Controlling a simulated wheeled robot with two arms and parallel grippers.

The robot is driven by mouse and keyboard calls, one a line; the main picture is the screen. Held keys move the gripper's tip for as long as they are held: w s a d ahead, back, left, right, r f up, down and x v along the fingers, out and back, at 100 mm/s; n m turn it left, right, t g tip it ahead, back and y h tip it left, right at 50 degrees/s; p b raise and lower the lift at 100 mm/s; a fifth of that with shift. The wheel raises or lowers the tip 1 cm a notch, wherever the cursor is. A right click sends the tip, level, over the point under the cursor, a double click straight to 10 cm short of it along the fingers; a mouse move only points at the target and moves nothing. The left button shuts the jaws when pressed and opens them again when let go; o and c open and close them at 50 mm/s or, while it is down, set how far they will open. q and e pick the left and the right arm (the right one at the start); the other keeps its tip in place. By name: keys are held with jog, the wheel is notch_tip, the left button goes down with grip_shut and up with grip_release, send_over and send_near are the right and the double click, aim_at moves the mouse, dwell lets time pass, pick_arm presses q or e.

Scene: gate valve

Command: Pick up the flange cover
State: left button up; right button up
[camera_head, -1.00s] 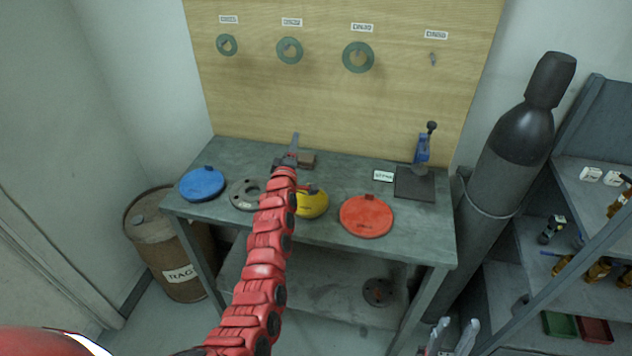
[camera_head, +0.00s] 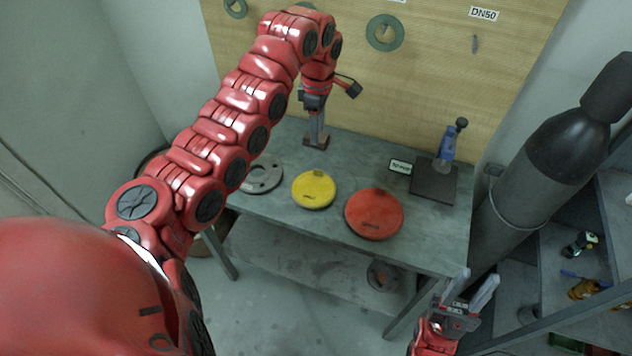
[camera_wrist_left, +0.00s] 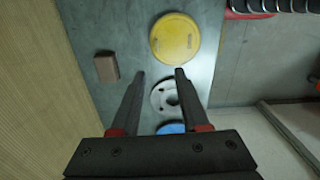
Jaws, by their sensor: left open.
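Two round covers with small tabs lie flat on the grey table: a yellow one (camera_head: 314,190) in the middle and a larger red one (camera_head: 374,214) to its right. The yellow cover also shows at the top of the left wrist view (camera_wrist_left: 175,40). A blue cover (camera_wrist_left: 172,128) is partly hidden by my gripper there, and my arm hides it in the head view. My left gripper (camera_head: 316,140) points down at the back of the table, open and empty, behind the yellow cover. My right gripper (camera_head: 478,276) is open and empty at the lower right, in front of the table.
A grey flange ring (camera_head: 263,178) lies left of the yellow cover. A brown block (camera_wrist_left: 106,68) lies near the wooden board (camera_head: 430,85). A blue-handled tool (camera_head: 447,148) stands on a dark plate at the right. A dark cylinder (camera_head: 545,150) stands beside the table.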

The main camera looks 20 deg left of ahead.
pick_arm(q)
send_over(317, 170)
jog(key=f, duration=1)
jog(key=shift+s+d+f, duration=0.15)
jog(key=shift+s, duration=0.05)
jog(key=shift+w+f, duration=0.15)
jog(key=shift+f, duration=1)
jog(key=f+p, duration=0.2)
jog(key=shift+w+a+f, duration=0.15)
jog(key=shift+a+f, duration=0.05)
jog(key=shift+f, duration=0.5)
grip_shut()
